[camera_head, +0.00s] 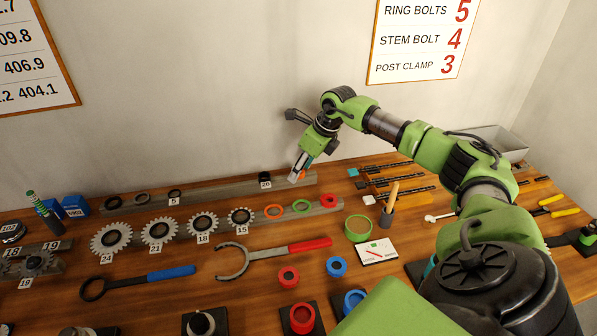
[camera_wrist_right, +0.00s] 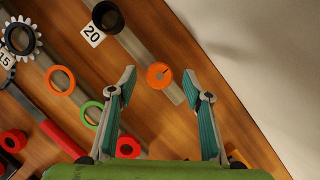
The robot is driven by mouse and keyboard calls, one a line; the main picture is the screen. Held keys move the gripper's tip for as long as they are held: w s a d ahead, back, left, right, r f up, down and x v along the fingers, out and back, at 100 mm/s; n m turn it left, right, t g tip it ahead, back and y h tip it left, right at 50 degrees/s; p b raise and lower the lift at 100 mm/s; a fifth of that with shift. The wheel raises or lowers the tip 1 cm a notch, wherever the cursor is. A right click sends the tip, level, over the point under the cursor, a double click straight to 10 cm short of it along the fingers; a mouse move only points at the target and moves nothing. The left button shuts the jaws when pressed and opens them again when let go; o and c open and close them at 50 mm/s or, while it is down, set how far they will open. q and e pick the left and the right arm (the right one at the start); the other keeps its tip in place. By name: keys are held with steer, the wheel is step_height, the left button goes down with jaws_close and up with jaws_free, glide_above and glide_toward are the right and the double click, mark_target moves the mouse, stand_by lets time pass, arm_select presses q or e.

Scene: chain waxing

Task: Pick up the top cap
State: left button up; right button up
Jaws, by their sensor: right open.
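An orange disc with a small centre mark, which looks like the top cap (camera_wrist_right: 159,77), lies on the grey back rail in the right wrist view. My right gripper (camera_wrist_right: 165,82) is open, with its two fingers apart on either side of the disc in that picture. I cannot tell the height gap, and no contact shows. In the head view my right gripper (camera_head: 300,171) is low over the right part of the back rail and largely hides the disc. My left gripper is not in view.
A black ring (camera_wrist_right: 107,17) tagged 20 stands on the same rail (camera_head: 225,190). A front rail holds gears, an orange ring (camera_head: 273,211), a green ring (camera_head: 301,206) and a red part (camera_head: 328,200). The wall rises behind the table.

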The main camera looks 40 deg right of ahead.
steer(key=c, duration=0.9)
steer(key=shift+r, duration=0.1)
